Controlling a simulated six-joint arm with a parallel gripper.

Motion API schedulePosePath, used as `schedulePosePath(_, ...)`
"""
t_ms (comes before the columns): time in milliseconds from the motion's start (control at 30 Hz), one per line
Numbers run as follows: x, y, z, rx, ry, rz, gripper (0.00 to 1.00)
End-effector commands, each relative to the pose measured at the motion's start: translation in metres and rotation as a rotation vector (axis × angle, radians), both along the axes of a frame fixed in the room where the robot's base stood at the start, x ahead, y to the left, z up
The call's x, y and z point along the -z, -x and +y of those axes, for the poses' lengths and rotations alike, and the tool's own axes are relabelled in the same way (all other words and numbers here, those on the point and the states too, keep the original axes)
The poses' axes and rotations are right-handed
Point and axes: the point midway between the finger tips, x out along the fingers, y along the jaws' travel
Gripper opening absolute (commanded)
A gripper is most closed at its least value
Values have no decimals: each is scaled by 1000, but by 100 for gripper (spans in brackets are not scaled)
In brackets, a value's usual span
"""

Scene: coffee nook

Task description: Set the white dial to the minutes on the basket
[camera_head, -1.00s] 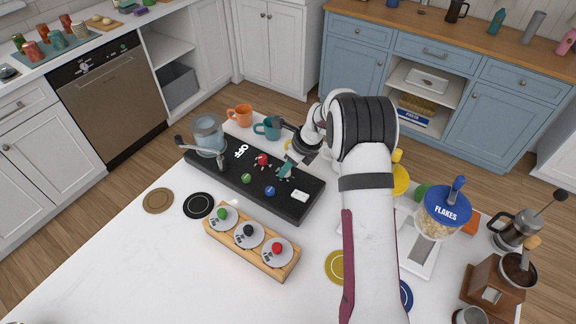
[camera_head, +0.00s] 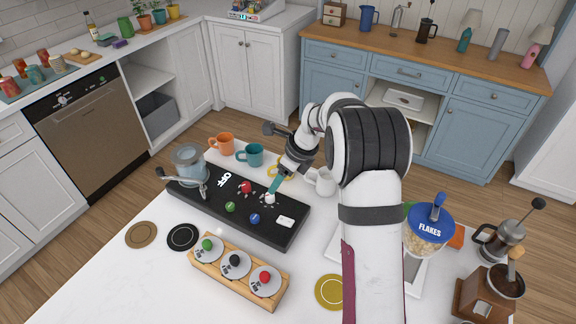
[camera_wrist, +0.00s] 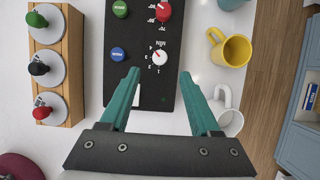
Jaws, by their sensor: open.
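The white dial (camera_head: 270,199) stands on the black panel (camera_head: 240,209). The dial shows beyond the fingertips, roughly centred on the gap. In the head view my gripper (camera_head: 274,188) is close by the dial. Three round metal pieces with green (camera_head: 207,244), black (camera_head: 233,259) and red (camera_head: 265,277) knobs sit in a wooden rack; their markings are too small to read.
A red dial (camera_head: 246,187), green knob (camera_head: 230,207) and blue knob (camera_head: 255,218) are close to the white dial. A yellow mug (camera_wrist: 234,51) and a white mug (camera_wrist: 228,119) stand beside the panel. A glass jug (camera_head: 188,165) is at the panel's far-left end.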

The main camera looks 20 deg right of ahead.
Motion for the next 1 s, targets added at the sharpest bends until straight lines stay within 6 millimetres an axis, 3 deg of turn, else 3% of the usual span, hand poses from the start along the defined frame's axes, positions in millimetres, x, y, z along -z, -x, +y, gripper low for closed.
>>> schedulePosePath(100, -35, 9, -10, 2, 0, -5, 63)
schedulePosePath(300, -67, 19, -19, 1, 0, -1, 63)
schedulePosePath(833, -74, 23, -20, -13, 4, -1, 63)
schedulePosePath(933, -94, 55, 0, -194, 55, -24, 63)
schedulePosePath(967, -103, 74, 11, -300, 82, -35, 63)
schedulePosePath(1000, -114, 107, 25, -467, 124, -53, 63)
